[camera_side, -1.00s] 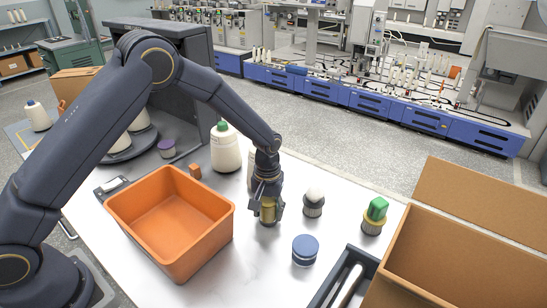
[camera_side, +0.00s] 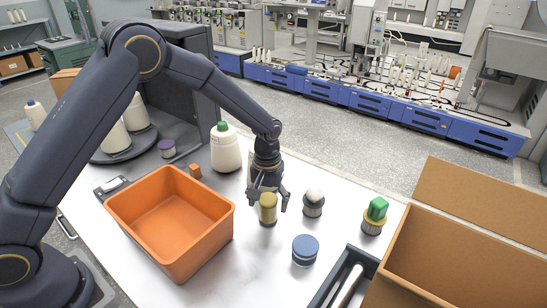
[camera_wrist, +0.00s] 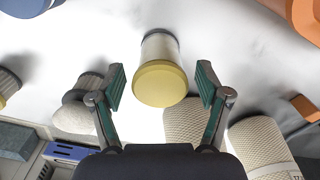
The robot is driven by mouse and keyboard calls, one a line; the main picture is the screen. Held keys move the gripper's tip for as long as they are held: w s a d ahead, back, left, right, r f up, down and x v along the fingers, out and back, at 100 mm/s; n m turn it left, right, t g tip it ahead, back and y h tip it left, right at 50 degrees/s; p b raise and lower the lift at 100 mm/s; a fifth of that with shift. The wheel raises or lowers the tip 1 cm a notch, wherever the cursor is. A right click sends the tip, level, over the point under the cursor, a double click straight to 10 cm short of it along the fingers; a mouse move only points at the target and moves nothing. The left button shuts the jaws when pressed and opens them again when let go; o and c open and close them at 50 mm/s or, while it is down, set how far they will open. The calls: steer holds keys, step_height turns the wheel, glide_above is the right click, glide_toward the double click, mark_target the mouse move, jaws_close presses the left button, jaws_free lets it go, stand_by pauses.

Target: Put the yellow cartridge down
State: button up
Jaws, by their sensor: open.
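The yellow cartridge (camera_side: 268,209) stands upright on the white table, right of the orange bin. In the wrist view the yellow cartridge (camera_wrist: 160,84) shows its round yellow top, with a paler body and a dark ring at its base. My gripper (camera_side: 268,200) is open just above and behind the cartridge in the side view. In the wrist view my gripper (camera_wrist: 160,85) has its green-padded fingers spread on either side of the cartridge, with gaps on both sides. Nothing is held.
The orange bin (camera_side: 123,205) is to the left. A white-topped piece (camera_side: 314,197), a green-topped piece (camera_side: 376,211) and a blue-topped piece (camera_side: 305,246) stand nearby. A cardboard box (camera_side: 400,262) and a dark tray (camera_side: 327,291) are at right. A green-capped bottle (camera_side: 225,152) stands behind.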

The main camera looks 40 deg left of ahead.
step_height(320, 180, up, 9)
steer(key=shift+r, duration=0.1)
steer(key=s+a+r+m+t, duration=0.2)
steer(key=s+a+r, duration=0.2)
steer(key=s+r, duration=0.4)
steer(key=s+a+r+m+t, duration=0.15)
steer(key=s+a+r, duration=0.25)
steer(key=s+r, duration=0.4)
steer(key=s+a+m+t, duration=0.1)
steer(key=s+a+t, duration=0.1)
steer(key=s, duration=0.7)
steer(key=shift+s+f, duration=0.25)
steer(key=shift+f, duration=0.1)
